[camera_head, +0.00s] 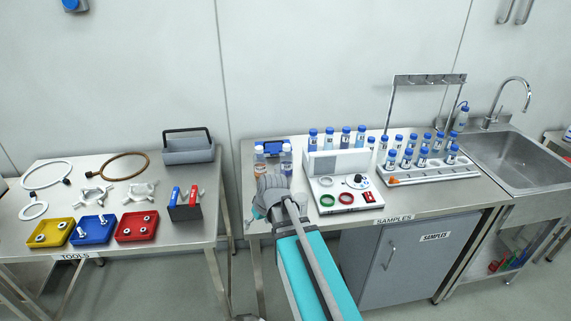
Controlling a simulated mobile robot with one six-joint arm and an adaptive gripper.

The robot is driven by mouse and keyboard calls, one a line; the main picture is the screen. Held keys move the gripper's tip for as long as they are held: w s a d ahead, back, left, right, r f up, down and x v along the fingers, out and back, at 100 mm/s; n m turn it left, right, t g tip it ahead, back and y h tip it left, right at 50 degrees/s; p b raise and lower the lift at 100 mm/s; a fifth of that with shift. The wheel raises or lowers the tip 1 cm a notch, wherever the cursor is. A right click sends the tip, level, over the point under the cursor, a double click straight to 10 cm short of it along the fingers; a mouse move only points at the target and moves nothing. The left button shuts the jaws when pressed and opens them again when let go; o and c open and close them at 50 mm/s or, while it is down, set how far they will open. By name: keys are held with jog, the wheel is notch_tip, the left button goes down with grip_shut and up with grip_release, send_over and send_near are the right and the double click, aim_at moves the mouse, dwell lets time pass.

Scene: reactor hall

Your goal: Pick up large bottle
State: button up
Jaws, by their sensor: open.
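Several bottles with blue caps stand on the samples table (455,193). A taller row at the back includes a bottle (312,141) behind the white instrument. I cannot tell for sure which is the large bottle. My gripper (268,184) is over the table's left front, just in front of these two bottles in the picture. It is open and nothing shows in it. My arm hides part of the table's front edge.
The white instrument (338,190) stands right of my gripper. Further right are a vial rack (430,172), a metal stand (430,78) and a sink (515,160). The tools table (105,235) is at left, with a gap between the tables.

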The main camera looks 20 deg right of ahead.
jog(key=w+d+r+t+y+b, duration=0.1)
jog(key=w+d+r+t, duration=0.3)
jog(key=w+d, duration=0.8)
jog(key=t+h+b, duration=0.1)
jog(key=t+h, duration=0.1)
jog(key=t, duration=0.4)
send_near(289, 149)
jog(key=s, duration=0.2)
jog(key=b+x, duration=0.3)
jog(key=x, duration=0.4)
jog(key=shift+w+f, duration=0.1)
jog(key=shift+w, duration=0.25)
jog(key=shift+w+a+f, duration=0.1)
jog(key=shift+w+a, duration=0.05)
jog(key=shift+w, duration=0.3)
jog(key=shift+w, duration=0.1)
jog(key=shift+r+b+x, duration=0.1)
jog(key=shift+b+x, duration=0.4)
jog(key=shift+x, duration=0.8)
jog(key=shift+r+b+x, duration=0.15)
jog(key=shift+b+x, duration=0.35)
jog(key=shift+x, duration=0.8)
